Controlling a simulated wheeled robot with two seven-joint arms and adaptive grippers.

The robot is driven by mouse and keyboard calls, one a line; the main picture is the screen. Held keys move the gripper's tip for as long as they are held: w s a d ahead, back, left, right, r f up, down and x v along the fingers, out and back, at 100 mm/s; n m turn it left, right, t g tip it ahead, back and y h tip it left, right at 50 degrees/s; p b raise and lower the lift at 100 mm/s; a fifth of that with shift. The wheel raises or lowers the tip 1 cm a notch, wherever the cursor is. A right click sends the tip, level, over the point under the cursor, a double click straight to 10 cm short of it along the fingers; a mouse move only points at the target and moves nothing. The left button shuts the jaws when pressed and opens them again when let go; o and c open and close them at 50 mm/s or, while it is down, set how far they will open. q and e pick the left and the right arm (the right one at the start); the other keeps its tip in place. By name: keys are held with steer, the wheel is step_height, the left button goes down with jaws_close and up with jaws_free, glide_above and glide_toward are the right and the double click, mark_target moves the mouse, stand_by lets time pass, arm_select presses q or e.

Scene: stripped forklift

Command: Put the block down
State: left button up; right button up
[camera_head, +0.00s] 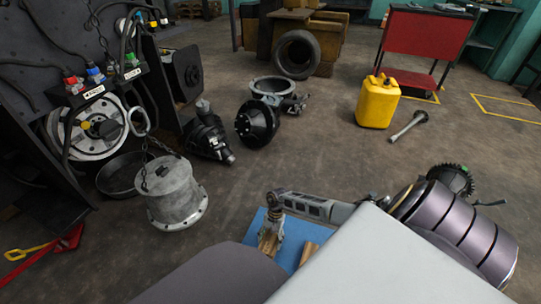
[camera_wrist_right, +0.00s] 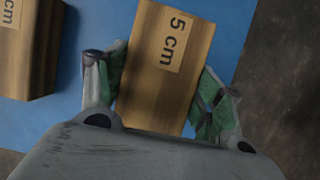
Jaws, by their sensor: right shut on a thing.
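A wooden block labelled "5 cm" (camera_wrist_right: 157,75) lies between the two green-padded fingers of my right gripper (camera_wrist_right: 158,95), which is shut on it. In the head view the right gripper (camera_head: 271,234) points down over a blue surface, with the held block (camera_head: 267,246) at its fingertips. Whether the block touches the blue surface cannot be told. A second wooden block (camera_wrist_right: 28,48) with a partly visible "cm" label stands apart on the left in the wrist view; it also shows in the head view (camera_head: 309,251). My left gripper is not in view.
The blue surface (camera_head: 290,231) is partly hidden by my own body and has bare room around the blocks. On the floor beyond are a grey flanged housing (camera_head: 172,193), a yellow canister (camera_head: 378,102), a tyre (camera_head: 297,54) and dark machine parts (camera_head: 207,136).

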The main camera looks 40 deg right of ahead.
mark_target(271, 243)
steer(key=shift+f+b, duration=0.75)
steer(key=shift+f, duration=1.05)
steer(key=o, duration=1.2)
steer(key=shift+f, duration=0.1)
